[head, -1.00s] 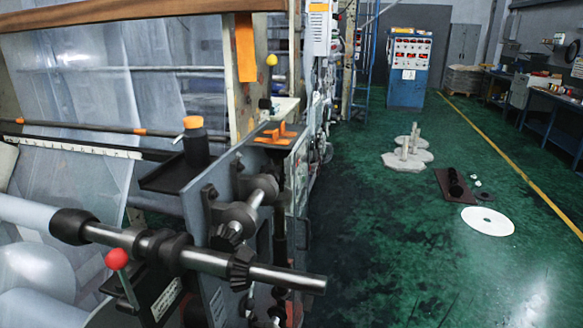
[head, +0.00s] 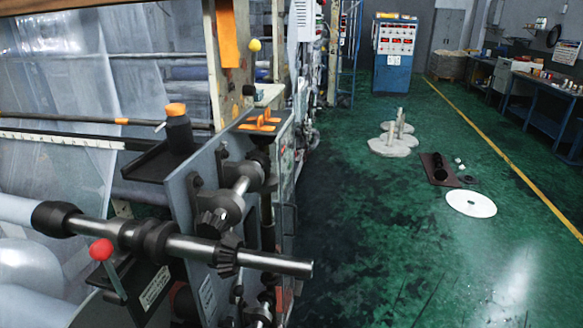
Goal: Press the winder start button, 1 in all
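The winder machine (head: 185,165) fills the left side of the head view, with a steel shaft (head: 190,246) crossing its front. No part that I can clearly identify as the start button shows. A red ball-topped lever (head: 102,250) stands at the lower left, and a yellow knob (head: 255,45) is at the upper middle. A blue cabinet with a light panel of buttons and displays (head: 395,40) stands at the far back; its small buttons are too far to tell apart. Neither of my grippers is in view.
Green floor (head: 400,240) is open at the centre and right. Grey round stands with posts (head: 393,146), a dark plate (head: 438,170) and a white disc (head: 471,203) lie on it. Blue workbenches (head: 540,105) line the right wall. The shaft end juts over the floor.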

